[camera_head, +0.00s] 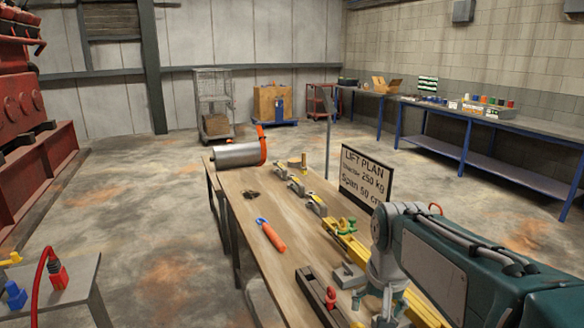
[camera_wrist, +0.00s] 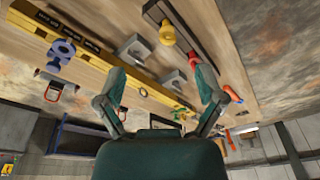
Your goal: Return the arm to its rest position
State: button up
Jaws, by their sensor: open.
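My arm (camera_head: 440,255) shows at the lower right in the head view, its teal and grey links reaching over the right side of the wooden bench (camera_head: 252,205). In the wrist view my gripper (camera_wrist: 160,86) has its two fingers spread wide apart with nothing between them. The bench top and a long yellow bar (camera_wrist: 140,88) lie beyond the fingers, apart from them as far as I can tell. In the head view the fingers are not clearly visible.
The bench holds an orange-handled tool (camera_head: 271,235), a yellow bar (camera_head: 352,248), a dark channel (camera_head: 320,296), grey blocks and a metal cylinder (camera_head: 236,155). A lift plan sign (camera_head: 366,176) stands at its right edge. Open floor (camera_head: 140,215) lies to the left.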

jog(key=s+f+n+t, duration=0.1)
jog(key=s+n+t, duration=0.1)
jog(key=s, duration=1.2)
jog(key=shift+s+f+n+t, duration=0.2)
jog(key=shift+n+t, duration=0.2)
jog(key=shift+t, duration=0.4)
